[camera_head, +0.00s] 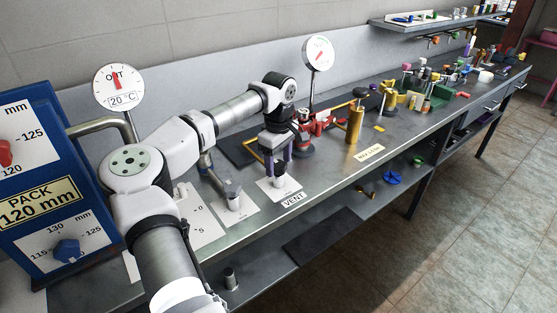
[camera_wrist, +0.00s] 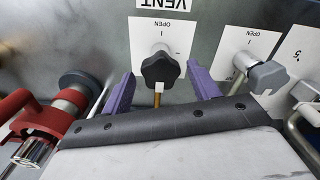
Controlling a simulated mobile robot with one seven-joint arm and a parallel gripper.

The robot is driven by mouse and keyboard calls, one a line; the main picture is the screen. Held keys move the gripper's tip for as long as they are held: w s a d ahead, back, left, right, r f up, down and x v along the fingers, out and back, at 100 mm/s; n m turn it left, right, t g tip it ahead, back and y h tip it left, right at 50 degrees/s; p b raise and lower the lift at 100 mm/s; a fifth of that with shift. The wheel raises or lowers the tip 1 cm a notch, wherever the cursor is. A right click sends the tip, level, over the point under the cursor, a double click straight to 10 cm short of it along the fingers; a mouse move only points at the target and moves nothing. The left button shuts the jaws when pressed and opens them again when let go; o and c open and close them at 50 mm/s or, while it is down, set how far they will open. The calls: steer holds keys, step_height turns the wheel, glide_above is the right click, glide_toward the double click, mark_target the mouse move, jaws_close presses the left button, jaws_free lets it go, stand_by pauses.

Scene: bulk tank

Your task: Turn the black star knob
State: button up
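The black star knob (camera_wrist: 160,68) shows in the wrist view on a white plate marked OPEN, beside the VENT label (camera_wrist: 163,3). A brass-coloured stem shows below it. My gripper (camera_wrist: 160,74) is open, with one purple finger on each side of the knob in the picture. Gaps show between the knob and both fingers; whether the tips reach its depth I cannot tell. In the head view, my gripper (camera_head: 279,165) points down over the plate by the VENT label (camera_head: 293,199), and the knob is mostly hidden.
A grey-handled valve (camera_wrist: 266,75) stands close beside the knob, on its own OPEN plate. Red fittings (camera_wrist: 45,118) stand on the other side. In the head view, a brass cylinder (camera_head: 355,122) and a dial gauge (camera_head: 318,53) stand nearby. The bench front edge is clear.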

mark_target(279, 164)
step_height(279, 164, up, 14)
steer(key=b, duration=0.2)
stand_by(0.4)
steer(key=shift+f, duration=0.1)
